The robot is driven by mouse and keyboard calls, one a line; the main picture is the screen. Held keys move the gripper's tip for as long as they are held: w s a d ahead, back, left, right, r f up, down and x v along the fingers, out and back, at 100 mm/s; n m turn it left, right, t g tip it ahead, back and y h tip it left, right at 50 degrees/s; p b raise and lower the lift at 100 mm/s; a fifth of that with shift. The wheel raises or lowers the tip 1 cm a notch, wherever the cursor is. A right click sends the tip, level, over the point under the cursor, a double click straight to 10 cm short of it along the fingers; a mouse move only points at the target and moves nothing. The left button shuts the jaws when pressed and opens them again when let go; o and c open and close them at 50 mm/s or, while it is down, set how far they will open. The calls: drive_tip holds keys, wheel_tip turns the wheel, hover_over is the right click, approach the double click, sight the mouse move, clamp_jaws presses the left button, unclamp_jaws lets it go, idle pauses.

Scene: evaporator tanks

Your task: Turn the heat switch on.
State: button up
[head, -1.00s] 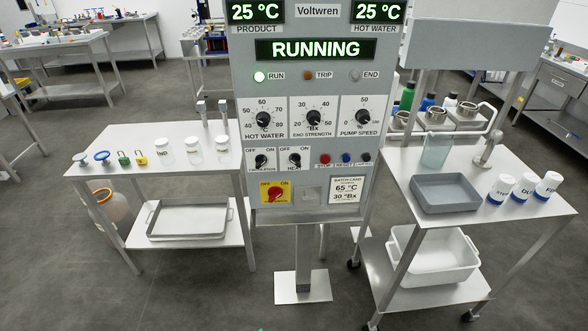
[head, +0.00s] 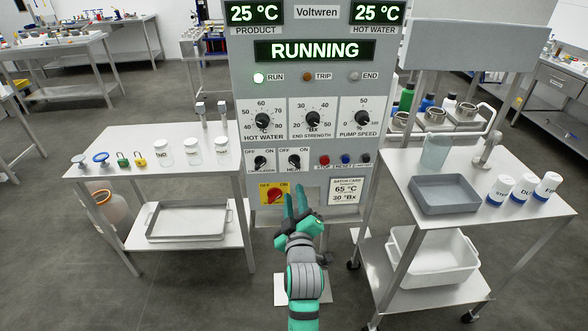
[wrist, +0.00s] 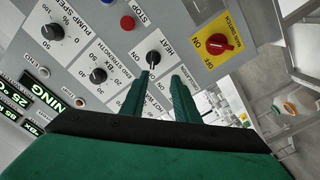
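The heat switch (head: 294,160) is a black rotary knob marked OFF and ON on the grey control panel. It also shows in the wrist view (wrist: 153,58), just beyond my fingertips. Which mark its pointer is on is too small to tell surely. My gripper (head: 295,190) is in front of the panel, below the heat switch and beside the red main switch. Its two green fingers stand apart with nothing between them, and they also show in the wrist view (wrist: 160,78). They look apart from the knob.
A similar black switch (head: 260,162) is left of the heat switch. The red main switch (head: 274,195) on a yellow plate is below. The red stop button (head: 324,160) is to the right. A steel table (head: 205,170) and a steel cart (head: 400,190) flank the panel.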

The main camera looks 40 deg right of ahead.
sight(294, 164)
drive_tip(key=x, duration=0.4)
drive_tip(key=r+x, duration=0.1)
drive_tip(key=x, duration=0.7)
drive_tip(key=shift+s+d+r, duration=0.2)
drive_tip(key=shift+s+d, duration=0.05)
drive_tip(key=shift+d, duration=0.05)
drive_tip(key=shift+s, duration=0.1)
clamp_jaws()
